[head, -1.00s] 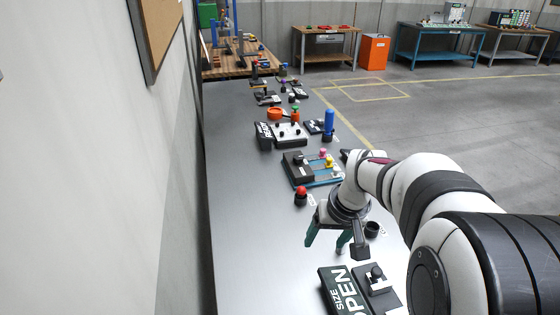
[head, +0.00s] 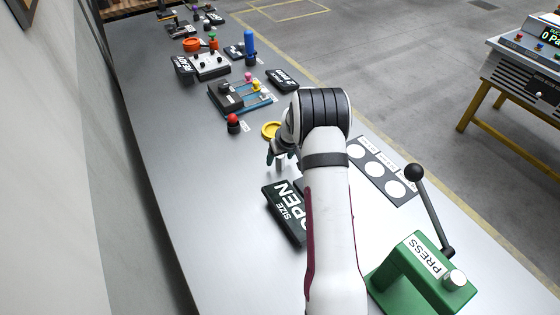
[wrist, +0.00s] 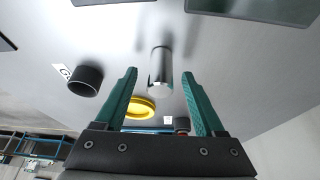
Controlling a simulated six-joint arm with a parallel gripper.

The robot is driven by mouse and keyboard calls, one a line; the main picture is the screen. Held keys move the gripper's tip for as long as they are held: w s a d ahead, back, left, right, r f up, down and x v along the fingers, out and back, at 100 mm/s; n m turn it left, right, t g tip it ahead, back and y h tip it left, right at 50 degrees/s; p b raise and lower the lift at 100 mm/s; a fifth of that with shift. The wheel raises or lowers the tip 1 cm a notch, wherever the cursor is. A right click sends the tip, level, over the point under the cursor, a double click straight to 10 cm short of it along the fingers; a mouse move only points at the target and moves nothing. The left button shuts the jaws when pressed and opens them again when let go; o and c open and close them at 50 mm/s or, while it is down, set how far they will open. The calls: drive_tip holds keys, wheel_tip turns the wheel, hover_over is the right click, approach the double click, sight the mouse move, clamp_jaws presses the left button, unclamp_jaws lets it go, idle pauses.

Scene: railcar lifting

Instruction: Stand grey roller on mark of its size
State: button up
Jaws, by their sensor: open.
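The grey roller (wrist: 160,68) is a shiny metal cylinder standing on the bench in the wrist view, between and a little beyond my teal fingertips. My gripper (wrist: 160,74) is open, with a visible space on each side of the roller. In the head view, my gripper (head: 283,157) is low over the bench behind the size sign, largely hidden by my arm. A dark strip (head: 381,179) with white round marks (head: 373,169) lies to the right of my arm; its labels are too small to read.
A yellow ring (head: 271,130) lies just beyond my gripper. A black cup (wrist: 86,80) stands left in the wrist view. The OPEN SIZE sign (head: 287,211), red button (head: 233,120) and green press (head: 425,275) are nearby. The bench's left side is clear.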

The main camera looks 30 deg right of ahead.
drive_tip(key=shift+w+f, duration=0.1)
drive_tip(key=shift+f, duration=0.05)
clamp_jaws()
idle(0.5)
